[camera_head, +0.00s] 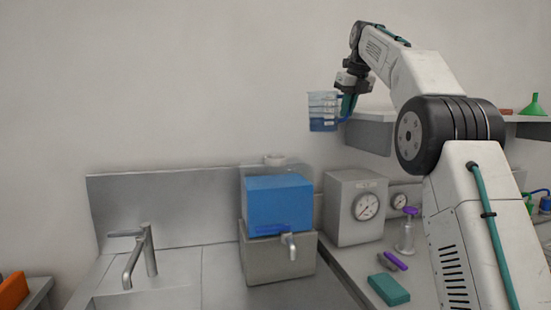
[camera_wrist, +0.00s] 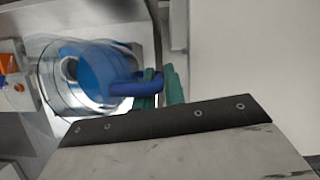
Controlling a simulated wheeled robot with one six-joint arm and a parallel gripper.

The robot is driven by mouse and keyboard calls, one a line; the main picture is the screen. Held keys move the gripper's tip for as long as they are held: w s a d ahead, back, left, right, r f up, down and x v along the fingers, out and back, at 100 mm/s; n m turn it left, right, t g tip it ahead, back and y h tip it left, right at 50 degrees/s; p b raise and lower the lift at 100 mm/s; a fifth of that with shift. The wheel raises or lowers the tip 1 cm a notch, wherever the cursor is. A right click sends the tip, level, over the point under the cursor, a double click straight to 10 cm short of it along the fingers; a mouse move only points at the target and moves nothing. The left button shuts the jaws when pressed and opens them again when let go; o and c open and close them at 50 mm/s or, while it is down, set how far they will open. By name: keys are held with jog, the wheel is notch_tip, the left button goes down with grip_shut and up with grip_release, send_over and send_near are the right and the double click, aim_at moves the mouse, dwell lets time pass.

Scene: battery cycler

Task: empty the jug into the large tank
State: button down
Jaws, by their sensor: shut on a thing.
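The jug (camera_head: 322,111) is clear with measuring marks and holds blue liquid in its lower part. It hangs upright in the air, high up, to the right of and above the large tank. My gripper (camera_head: 347,106) is shut on the jug's blue handle. In the wrist view the jug (camera_wrist: 88,75) is seen from above with blue liquid inside, and the green fingers of my gripper (camera_wrist: 158,88) close on its handle. The large tank (camera_head: 279,205) is a clear box with blue liquid, a top opening (camera_head: 275,159) and a front tap (camera_head: 290,245). It stands on a grey block.
A sink with a tap (camera_head: 145,255) lies left of the tank. A grey gauge box (camera_head: 356,207) stands right of it. A wall shelf (camera_head: 370,132) is close behind the jug. A green sponge-like block (camera_head: 389,289) lies on the counter. The air above the tank is clear.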

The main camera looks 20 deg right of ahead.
aim_at(311, 110)
jog(key=shift+a+f+n+h, duration=0.2)
jog(key=shift+a+f+h, duration=0.2)
jog(key=shift+a+h, duration=0.45)
jog(key=shift+a+f+n+h, duration=0.2)
jog(key=shift+a+f+h, duration=0.25)
jog(key=shift+a+h, duration=0.4)
jog(key=shift+a+f+n+h, duration=0.2)
jog(key=shift+a+f+h, duration=0.2)
jog(key=shift+a+h, duration=0.45)
jog(key=shift+a+r+h, duration=0.25)
jog(key=shift+a+h, duration=0.65)
jog(key=shift+h, duration=0.15)
jog(key=shift+a+r+n+h, duration=0.2)
jog(key=shift+a+n+h, duration=0.2)
jog(key=shift+a+h, duration=0.3)
jog(key=shift+w+a+r+h, duration=0.15)
jog(key=shift+a+h, duration=0.1)
jog(key=shift+h, duration=0.55)
jog(key=shift+a+n+t+h+p, duration=0.3)
jog(key=shift+a+n+h+p, duration=0.2)
jog(key=shift+a+h, duration=0.8)
jog(key=shift+a+r+n+h, duration=0.2)
jog(key=shift+a+h, duration=0.2)
jog(key=shift+a, duration=0.25)
jog(key=shift+a+r+n+h, duration=0.15)
jog(key=shift+a+h, duration=0.25)
jog(key=shift+a, duration=0.2)
dwell(0.3)
